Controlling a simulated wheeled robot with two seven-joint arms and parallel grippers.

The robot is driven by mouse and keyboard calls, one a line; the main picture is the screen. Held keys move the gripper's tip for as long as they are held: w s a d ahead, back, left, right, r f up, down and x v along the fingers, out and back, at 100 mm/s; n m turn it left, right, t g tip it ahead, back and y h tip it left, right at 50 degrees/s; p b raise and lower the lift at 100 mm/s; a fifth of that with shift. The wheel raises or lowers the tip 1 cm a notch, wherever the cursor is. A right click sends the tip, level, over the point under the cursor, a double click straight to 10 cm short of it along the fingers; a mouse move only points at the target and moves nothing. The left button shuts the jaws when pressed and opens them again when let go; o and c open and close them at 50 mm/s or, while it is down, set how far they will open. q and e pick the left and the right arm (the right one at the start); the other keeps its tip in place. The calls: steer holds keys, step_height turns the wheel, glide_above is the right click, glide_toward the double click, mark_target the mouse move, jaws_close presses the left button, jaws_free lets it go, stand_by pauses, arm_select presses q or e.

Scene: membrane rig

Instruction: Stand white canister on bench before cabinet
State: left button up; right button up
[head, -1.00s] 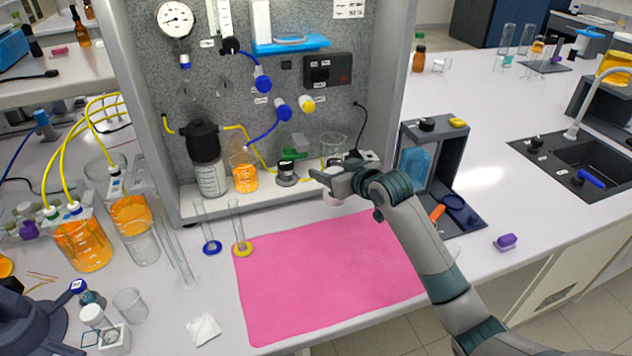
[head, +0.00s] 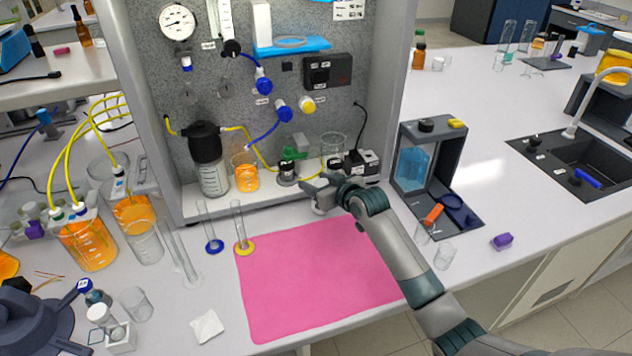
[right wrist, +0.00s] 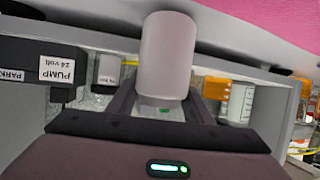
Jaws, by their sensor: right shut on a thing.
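The white canister (right wrist: 167,55) is held between the fingers of my right gripper (right wrist: 162,108), which is shut on it. In the head view my right gripper (head: 318,188) is just in front of the cabinet's (head: 185,200) floor edge, near the back edge of the pink mat (head: 310,275). Only a small pale part of the canister (head: 321,208) shows below the fingers there. I cannot tell whether its base touches the bench (head: 470,300).
The pink mat is clear.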

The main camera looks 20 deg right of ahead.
steer(key=shift+f, duration=0.35)
steer(key=shift+f, duration=0.15)
steer(key=o, duration=1.3)
steer(key=shift+s, duration=0.1)
steer(key=b+v, duration=0.2)
steer(key=v, duration=1)
